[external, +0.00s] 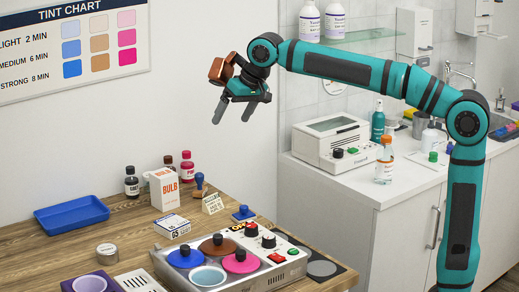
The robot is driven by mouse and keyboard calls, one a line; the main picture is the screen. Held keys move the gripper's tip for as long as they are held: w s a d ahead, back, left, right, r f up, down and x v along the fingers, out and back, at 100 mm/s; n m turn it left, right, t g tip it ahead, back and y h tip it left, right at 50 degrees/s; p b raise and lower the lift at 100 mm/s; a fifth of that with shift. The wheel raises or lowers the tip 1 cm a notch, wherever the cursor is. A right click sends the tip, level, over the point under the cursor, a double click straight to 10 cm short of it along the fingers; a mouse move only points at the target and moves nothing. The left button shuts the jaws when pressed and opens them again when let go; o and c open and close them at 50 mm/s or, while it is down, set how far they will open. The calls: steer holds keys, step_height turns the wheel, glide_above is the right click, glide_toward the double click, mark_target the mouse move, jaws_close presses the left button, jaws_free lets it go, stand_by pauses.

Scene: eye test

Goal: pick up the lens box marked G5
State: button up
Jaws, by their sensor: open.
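The lens box (172,226) is a small low white box with a dark marking that looks like G5. It lies on the wooden table, just in front of the taller bulb box and behind the tint unit. My gripper (232,120) is open and empty, fingers pointing down. It hangs in the air well above the table, up and to the right of the lens box in the picture. Nothing covers the top of the lens box.
The bulb box (164,189) stands close behind the lens box. The tint unit (258,280) with coloured lids is in front right. A blue tray (71,214), dark bottles (131,183), a stamp (200,188), a small card (212,203) and a round tin (107,249) stand around it.

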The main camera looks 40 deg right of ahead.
steer(key=a+f+g+h, duration=0.1)
steer(key=a+f+g, duration=0.2)
steer(key=a, duration=0.9)
steer(key=g+h, duration=0.2)
glide_above(169, 223)
step_height(169, 223, down, 4)
steer(key=r, duration=0.1)
steer(key=shift+n, duration=0.3)
steer(key=f, duration=1.2)
steer(key=shift+s+f, duration=0.15)
steer(key=shift+s, duration=0.05)
steer(key=shift+w+f, duration=0.15)
steer(key=shift+f, duration=2.65)
steer(key=shift+c, duration=0.2)
steer(key=c, duration=1)
